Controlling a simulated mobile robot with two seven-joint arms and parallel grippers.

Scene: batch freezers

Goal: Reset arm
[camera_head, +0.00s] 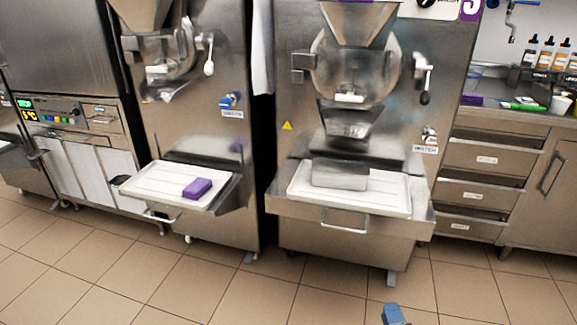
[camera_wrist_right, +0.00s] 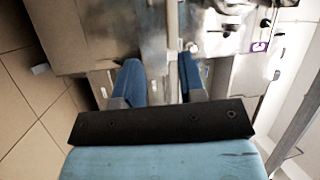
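My right gripper (camera_head: 393,314) shows only as a small blue tip at the bottom edge of the head view, over the tiled floor and in front of the right freezer. In the right wrist view its two blue fingers (camera_wrist_right: 160,82) stand apart with nothing between them, so it is open and empty. The freezer front lies beyond the fingers and does not touch them. My left gripper and left arm are not in the head view.
The right batch freezer (camera_head: 290,150) has a white tray (camera_head: 385,200) with a metal pan (camera_head: 340,176). The left freezer (camera_head: 235,60) has a tray (camera_head: 150,180) with a purple sponge (camera_head: 197,188). A counter with drawers (camera_head: 487,158) stands right. The tiled floor (camera_head: 240,290) in front is clear.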

